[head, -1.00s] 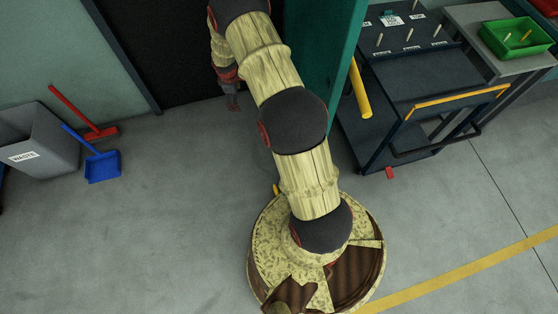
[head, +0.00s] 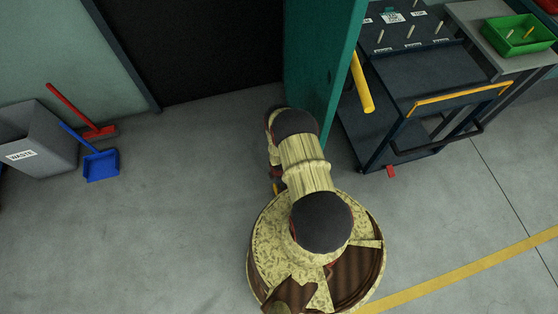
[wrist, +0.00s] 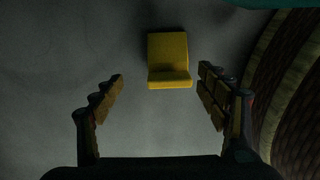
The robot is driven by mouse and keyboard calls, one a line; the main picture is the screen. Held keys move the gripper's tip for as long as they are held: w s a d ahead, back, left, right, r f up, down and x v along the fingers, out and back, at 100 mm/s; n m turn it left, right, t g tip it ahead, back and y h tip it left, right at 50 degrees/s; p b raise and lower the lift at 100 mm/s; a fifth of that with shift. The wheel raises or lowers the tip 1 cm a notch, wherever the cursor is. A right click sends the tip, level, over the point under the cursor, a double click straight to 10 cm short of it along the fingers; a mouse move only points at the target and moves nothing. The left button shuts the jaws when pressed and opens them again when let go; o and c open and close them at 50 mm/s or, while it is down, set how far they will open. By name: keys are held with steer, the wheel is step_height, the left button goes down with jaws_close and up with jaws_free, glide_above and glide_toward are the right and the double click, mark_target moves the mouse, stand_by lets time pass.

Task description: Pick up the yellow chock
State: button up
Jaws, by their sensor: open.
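The yellow chock (wrist: 168,60) lies on the grey floor in the wrist view, centred at the top, with a stepped, wedge-like shape. My gripper (wrist: 161,80) is open, its two fingers spread to the left and right of the chock's line. The chock is beyond and between the fingertips, with floor showing on both sides, and nothing is held. The fingers are hidden there too.
My round base stands close to the chock's right in the wrist view. A dark trolley (head: 420,80) is at right. A waste bin (head: 40,140) and blue dustpan (head: 102,165) are left. Floor between is clear.

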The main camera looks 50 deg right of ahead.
steer(key=f, duration=0.1)
steer(key=f+b, duration=0.2)
steer(key=f, duration=0.1)
steer(key=shift+s+a, duration=0.25)
steer(key=shift+s, duration=0.15)
step_height(320, 180, down, 4)
steer(key=b, duration=0.2)
steer(key=shift+s+a+f+b, duration=0.15)
steer(key=shift+f+b, duration=0.05)
steer(key=shift+b, duration=0.1)
steer(key=shift+r, duration=0.1)
steer(key=shift+c, duration=1.1)
steer(key=c, duration=1.1)
steer(key=shift+c, duration=0.2)
